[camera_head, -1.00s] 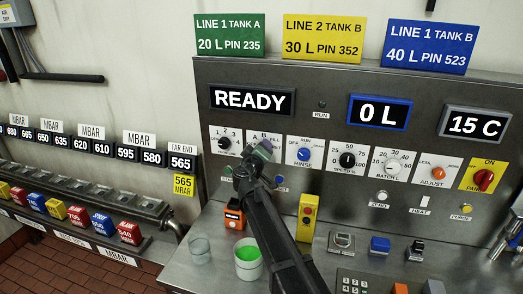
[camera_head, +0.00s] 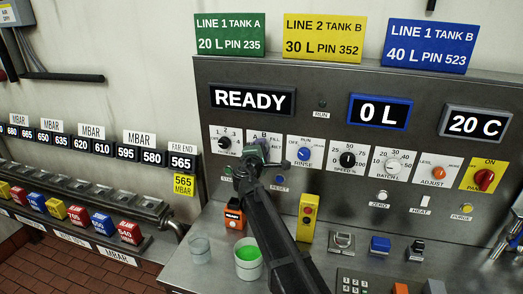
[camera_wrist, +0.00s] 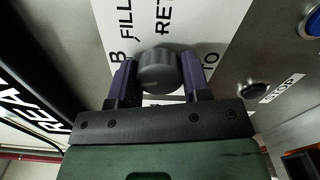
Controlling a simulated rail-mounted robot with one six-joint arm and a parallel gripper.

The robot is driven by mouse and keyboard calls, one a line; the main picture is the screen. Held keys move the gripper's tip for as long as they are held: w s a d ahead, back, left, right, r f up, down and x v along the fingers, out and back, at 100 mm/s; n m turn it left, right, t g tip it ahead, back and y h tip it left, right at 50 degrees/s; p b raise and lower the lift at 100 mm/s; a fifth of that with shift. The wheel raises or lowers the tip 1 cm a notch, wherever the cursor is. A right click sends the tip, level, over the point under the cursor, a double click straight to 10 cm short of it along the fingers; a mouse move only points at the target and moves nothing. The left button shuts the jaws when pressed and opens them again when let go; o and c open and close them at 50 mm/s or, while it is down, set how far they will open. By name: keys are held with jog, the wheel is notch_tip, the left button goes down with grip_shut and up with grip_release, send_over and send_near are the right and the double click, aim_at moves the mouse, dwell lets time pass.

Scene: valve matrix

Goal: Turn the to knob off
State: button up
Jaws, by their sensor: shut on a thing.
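The TO knob (camera_wrist: 159,70) is a dark grey round knob on a white plate (camera_wrist: 188,18) lettered B, FILL, RET and TO in the wrist view. My gripper (camera_wrist: 159,82) is shut on it, with one finger against each side. The knob's pointer mark cannot be made out, so I cannot tell its setting. In the head view my gripper (camera_head: 262,155) reaches up to the second plate from the left and covers most of it.
The LINE knob (camera_head: 224,143) is close on the left and the blue RINSE knob (camera_head: 303,154) close on the right. A cup of green liquid (camera_head: 248,262), a clear cup (camera_head: 200,249) and a yellow button box (camera_head: 306,216) stand on the counter below.

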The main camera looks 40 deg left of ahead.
jog(key=n, duration=0.7)
jog(key=shift+d+f, duration=0.1)
jog(key=n, duration=0.3)
jog(key=shift+n, duration=2.4)
jog(key=o, duration=0.9)
jog(key=v, duration=1)
jog(key=shift+s+d, duration=0.15)
jog(key=shift+s, duration=0.25)
